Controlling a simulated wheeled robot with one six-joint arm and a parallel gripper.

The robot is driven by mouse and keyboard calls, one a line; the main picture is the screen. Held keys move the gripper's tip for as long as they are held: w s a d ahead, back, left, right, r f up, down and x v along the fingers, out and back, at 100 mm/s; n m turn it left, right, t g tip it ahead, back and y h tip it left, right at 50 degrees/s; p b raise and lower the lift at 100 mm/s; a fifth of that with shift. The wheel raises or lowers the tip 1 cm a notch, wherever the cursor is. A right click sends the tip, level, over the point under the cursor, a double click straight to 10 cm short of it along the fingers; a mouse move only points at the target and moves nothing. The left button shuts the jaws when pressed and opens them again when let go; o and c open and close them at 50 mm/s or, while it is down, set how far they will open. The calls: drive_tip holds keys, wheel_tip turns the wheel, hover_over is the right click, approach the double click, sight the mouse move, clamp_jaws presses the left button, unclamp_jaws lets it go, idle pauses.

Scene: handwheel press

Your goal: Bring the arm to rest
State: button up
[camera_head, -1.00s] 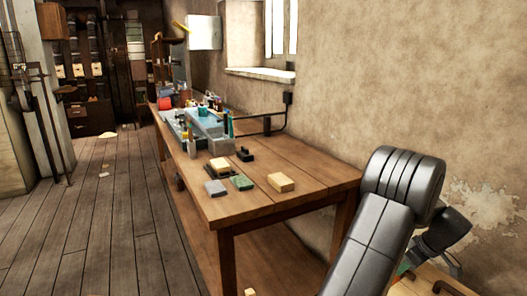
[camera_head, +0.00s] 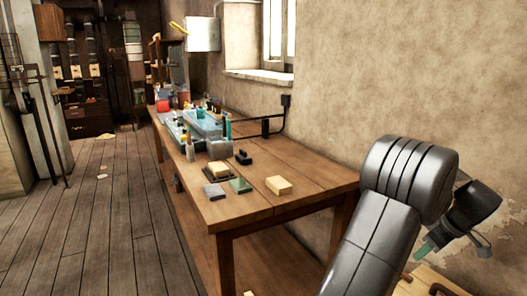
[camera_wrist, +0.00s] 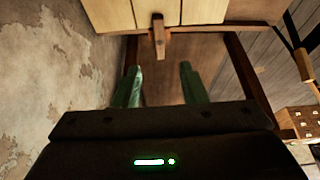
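My arm reaches in from the lower right of the head view, beside the near end of the workbench. My gripper (camera_head: 426,250) is at its far end, in front of the wall, with a green finger showing. In the wrist view my gripper (camera_wrist: 158,76) has two green fingers standing well apart with nothing between them. It is open and empty. A pale wooden surface with a short brown wooden piece (camera_wrist: 158,38) shows beyond the fingers, apart from them. No handwheel press can be made out.
A long wooden workbench (camera_head: 240,207) runs along the wall, bearing a yellowish block (camera_head: 278,185), a green block (camera_head: 240,185) and several bottles and trays. A pale wooden top (camera_head: 440,280) lies low under my gripper. The plank floor (camera_head: 105,225) at left is mostly clear.

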drive_tip(key=b+x, duration=0.1)
drive_tip(key=x, duration=0.9)
drive_tip(key=shift+f, duration=0.4)
drive_tip(key=shift+w+a+f, duration=0.15)
drive_tip(key=shift+w+f, duration=0.05)
drive_tip(key=shift+s+a+r+m+h+p, duration=0.1)
drive_tip(key=shift+m+h+p, duration=0.15)
drive_tip(key=shift+m, duration=0.3)
drive_tip(key=shift+r+m+h+p, duration=0.15)
drive_tip(key=shift+m+p, duration=0.2)
drive_tip(key=shift+m, duration=0.2)
drive_tip(key=m+h+p, duration=0.1)
drive_tip(key=m+p, duration=0.2)
drive_tip(key=shift+a, duration=0.1)
drive_tip(key=m+h+p, duration=0.1)
drive_tip(key=m+p, duration=0.2)
drive_tip(key=p, duration=0.1)
drive_tip(key=shift+a, duration=0.1)
drive_tip(key=shift+f+h+p, duration=0.1)
drive_tip(key=shift+h+p, duration=0.2)
drive_tip(key=shift+p, duration=0.25)
drive_tip(key=shift+f+m, duration=0.15)
drive_tip(key=shift+m, duration=0.25)
